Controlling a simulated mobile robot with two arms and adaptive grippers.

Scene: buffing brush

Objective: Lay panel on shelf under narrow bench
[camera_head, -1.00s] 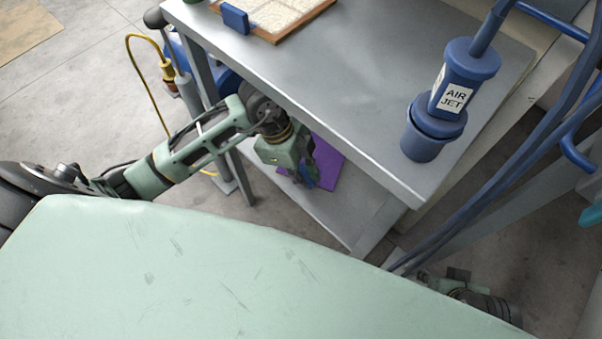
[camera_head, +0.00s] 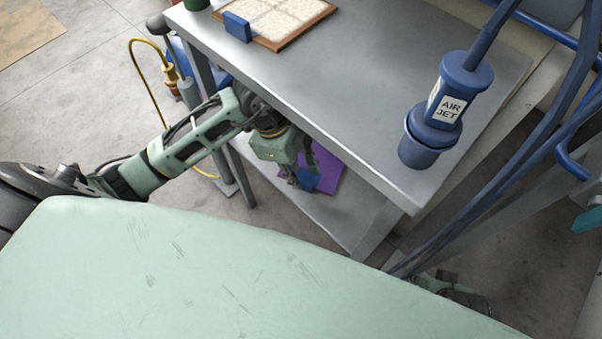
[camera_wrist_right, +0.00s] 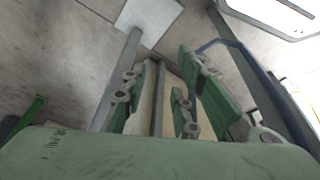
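The purple panel (camera_head: 327,168) lies on or just above the lower grey shelf (camera_head: 345,215) under the narrow bench (camera_head: 330,110); I cannot tell if it rests flat. My left gripper (camera_head: 303,182) points down over the panel's left part and hides some of it. A small blue piece (camera_head: 309,179) shows at its fingertips; I cannot tell whether the fingers are closed on it. My right gripper (camera_wrist_right: 165,98) is open and empty in the right wrist view, with floor and a grey post behind its green fingers.
On the bench top stand a blue air jet holder (camera_head: 435,125) and a wood-framed pad (camera_head: 275,20) with a blue block (camera_head: 237,27). A bench leg (camera_head: 240,175) stands beside my left arm. A yellow cable (camera_head: 146,90) hangs left.

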